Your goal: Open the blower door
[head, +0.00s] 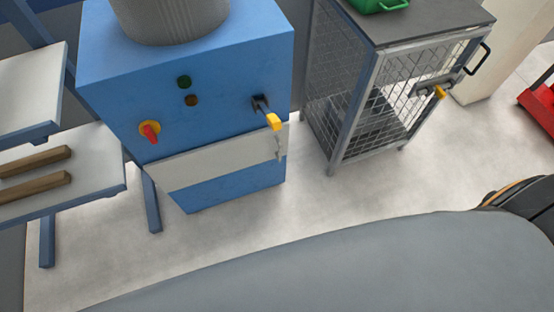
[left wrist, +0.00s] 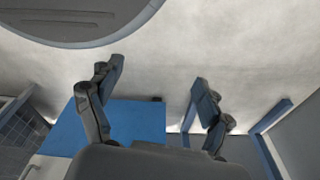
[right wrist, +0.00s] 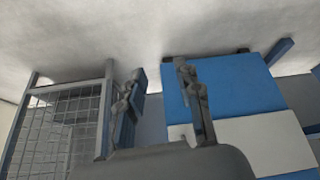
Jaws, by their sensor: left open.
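A blue cabinet (head: 200,100) stands left of centre in the head view, with a pale panel (head: 215,160) across its lower front and a yellow-tipped lever (head: 272,120) at its right. To its right, a grey mesh cage (head: 395,95) has a framed mesh front, a black handle (head: 478,58) and a yellow-tipped latch (head: 438,91). No label shows which is the blower. My left gripper (left wrist: 158,78) is open and empty, apart from everything. My right gripper (right wrist: 160,70) has its fingers apart with nothing between them. Neither gripper shows in the head view.
A red-and-yellow switch (head: 150,131) sits on the cabinet front. A rack with pale shelves (head: 95,150) stands at left. A green crate (head: 378,5) rests on the cage. A red object (head: 540,103) is at far right. Floor (head: 240,235) before the cabinet is clear.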

